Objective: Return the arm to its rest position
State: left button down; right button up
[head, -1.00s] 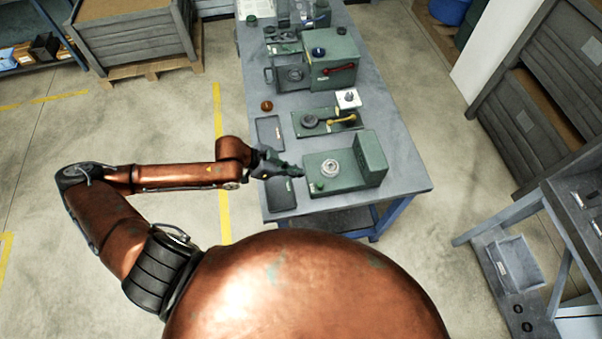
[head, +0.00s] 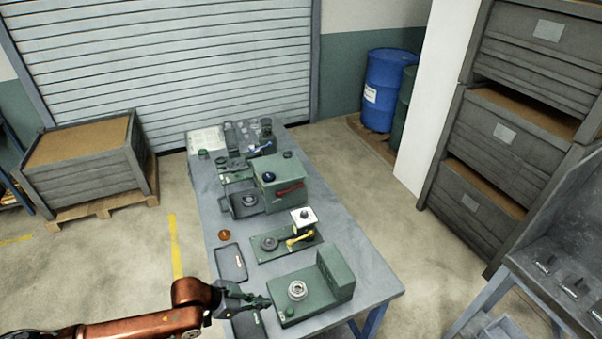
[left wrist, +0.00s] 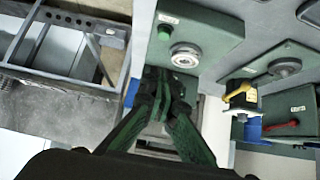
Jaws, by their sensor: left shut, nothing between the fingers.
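My copper-coloured left arm (head: 130,328) comes in low from the left in the head view, reaching to the near left side of the grey table (head: 375,262). Its dark green left gripper (head: 266,300) is shut and empty. It is above the table by the left edge of a green machine (head: 335,270) with a silver ring-shaped part and a green button. In the left wrist view the closed fingers (left wrist: 168,82) point toward the same machine (left wrist: 205,25); I cannot tell the exact gap. My right gripper is not in view.
Dark trays (head: 232,262) lie left of the machine. A green plate with a yellow handle (head: 300,238) and a green box with a red handle (head: 290,189) stand farther back. A crate (head: 85,160) is on the floor left; a grey workbench (head: 560,260) stands right.

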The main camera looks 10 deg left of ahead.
pick_arm(q)
jog(key=s+d+f, duration=0.2)
jog(key=d, duration=0.2)
jog(key=s+a+f+n+g+y, duration=0.1)
jog(key=s+a+f+n+y, duration=0.4)
jog(key=s+a, duration=0.4)
jog(key=s+a+f+n+y, duration=0.35)
jog(key=s+a+n, duration=0.25)
jog(key=s+a, duration=0.35)
notch_tip(320, 180, down, 38)
jog(key=s+d+g+b, duration=0.2)
jog(key=b, duration=0.5)
jog(key=s+f+m+g+b, duration=0.1)
jog(key=s+f+b, duration=0.4)
jog(key=s+f, duration=1.4)
notch_tip(320, 180, down, 3)
jog(key=shift+s+f+h, duration=0.2)
jog(key=shift+h, duration=0.15)
dwell(1.1)
